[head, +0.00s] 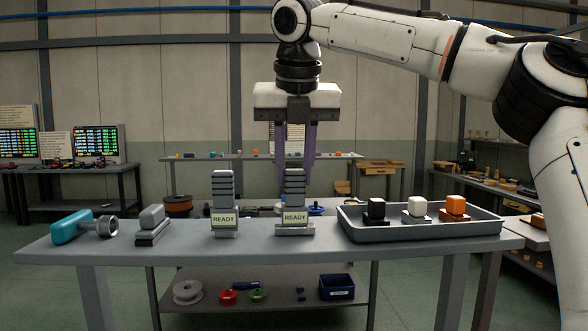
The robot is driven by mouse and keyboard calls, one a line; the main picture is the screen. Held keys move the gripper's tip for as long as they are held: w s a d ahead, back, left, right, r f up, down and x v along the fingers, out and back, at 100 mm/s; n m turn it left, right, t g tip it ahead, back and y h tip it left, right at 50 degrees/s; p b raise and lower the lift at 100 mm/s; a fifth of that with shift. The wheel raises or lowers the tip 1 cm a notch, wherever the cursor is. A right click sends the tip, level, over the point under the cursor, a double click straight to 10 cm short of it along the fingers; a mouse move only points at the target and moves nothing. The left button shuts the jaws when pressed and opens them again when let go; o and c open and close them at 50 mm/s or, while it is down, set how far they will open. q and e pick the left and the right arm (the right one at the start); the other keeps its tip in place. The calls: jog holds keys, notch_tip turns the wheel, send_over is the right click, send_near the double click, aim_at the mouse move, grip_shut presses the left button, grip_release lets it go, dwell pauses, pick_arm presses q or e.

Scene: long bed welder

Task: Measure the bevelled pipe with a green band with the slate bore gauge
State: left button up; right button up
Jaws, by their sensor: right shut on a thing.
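A slate-grey ribbed device with a READY label (294,203) stands upright near the middle of the grey bench. It looks like the bore gauge, though its measuring end cannot be made out. My right gripper (297,180) reaches down from above, its purple fingers shut on the upper part of this device. Its foot seems to be at bench level; I cannot tell whether it is lifted. A similar ribbed device with a READY label (225,205) stands to its left, untouched. I cannot make out a pipe with a green band. My left gripper is not in view.
On the bench (330,251) a teal tool with a metal ring (75,226) and a grey block on a dark base (152,219) lie at left. A grey tray (400,236) at right holds black, white and orange blocks. The lower shelf (205,292) holds spools and a blue bin (337,287).

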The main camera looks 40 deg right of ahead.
notch_tip(320, 180, up, 6)
jog(key=shift+f, duration=0.1)
dwell(0.5)
